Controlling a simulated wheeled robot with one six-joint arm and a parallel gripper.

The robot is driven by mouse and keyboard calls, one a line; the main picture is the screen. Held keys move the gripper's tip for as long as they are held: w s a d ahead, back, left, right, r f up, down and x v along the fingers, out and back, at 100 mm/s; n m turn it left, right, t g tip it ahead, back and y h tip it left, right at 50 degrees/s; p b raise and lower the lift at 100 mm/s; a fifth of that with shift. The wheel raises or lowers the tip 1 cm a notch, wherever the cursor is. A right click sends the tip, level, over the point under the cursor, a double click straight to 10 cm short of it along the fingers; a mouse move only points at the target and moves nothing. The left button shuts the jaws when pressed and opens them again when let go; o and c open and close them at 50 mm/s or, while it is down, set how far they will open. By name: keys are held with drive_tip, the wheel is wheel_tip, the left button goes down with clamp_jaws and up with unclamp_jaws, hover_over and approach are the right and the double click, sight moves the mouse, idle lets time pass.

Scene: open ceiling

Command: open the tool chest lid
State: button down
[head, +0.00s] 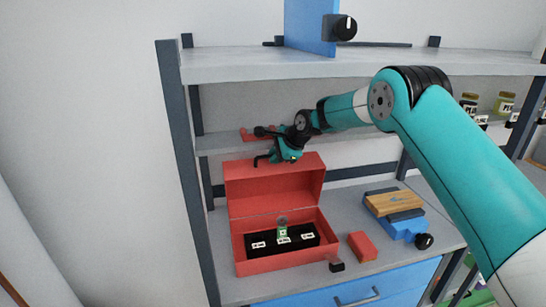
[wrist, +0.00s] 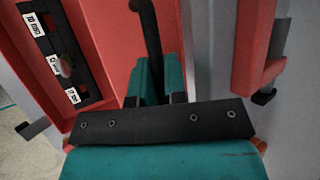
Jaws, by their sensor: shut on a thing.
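The red tool chest (head: 285,262) stands on the grey worktop. Its red lid (head: 275,190) is raised, standing about upright at the back of the box. Labelled black compartments and a small green-labelled item (head: 282,232) show inside. My gripper (head: 274,157) is at the lid's top edge, shut on a black handle (head: 261,160). In the wrist view, the teal fingers (wrist: 158,82) close around this black bar (wrist: 150,35), beside the red lid (wrist: 118,50). The exact contact between the fingertips is partly hidden.
A shelf (head: 225,142) with a red object (head: 257,134) is close behind the lid. A wall is at left.

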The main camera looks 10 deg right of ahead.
drive_tip(key=shift+w+r, duration=0.1)
drive_tip(key=shift+w, duration=0.05)
drive_tip(key=c, duration=1.3)
unclamp_jaws()
drive_tip(key=shift+w, duration=0.1)
drive_tip(key=shift+o, duration=0.6)
drive_tip(key=shift+s+d+r+b, duration=0.25)
drive_tip(key=shift+s+b, duration=0.1)
drive_tip(key=shift+b, duration=0.4)
drive_tip(key=shift+s+d+r+b, duration=0.65)
drive_tip(key=shift+s+d+b, duration=0.15)
drive_tip(key=shift+s+b, duration=0.15)
drive_tip(key=s+d+b, duration=0.4)
drive_tip(key=s+d, duration=0.2)
drive_tip(key=s, duration=0.2)
drive_tip(key=shift+s+d+r, duration=0.2)
drive_tip(key=shift+s+d, duration=0.05)
drive_tip(key=shift+d, duration=0.05)
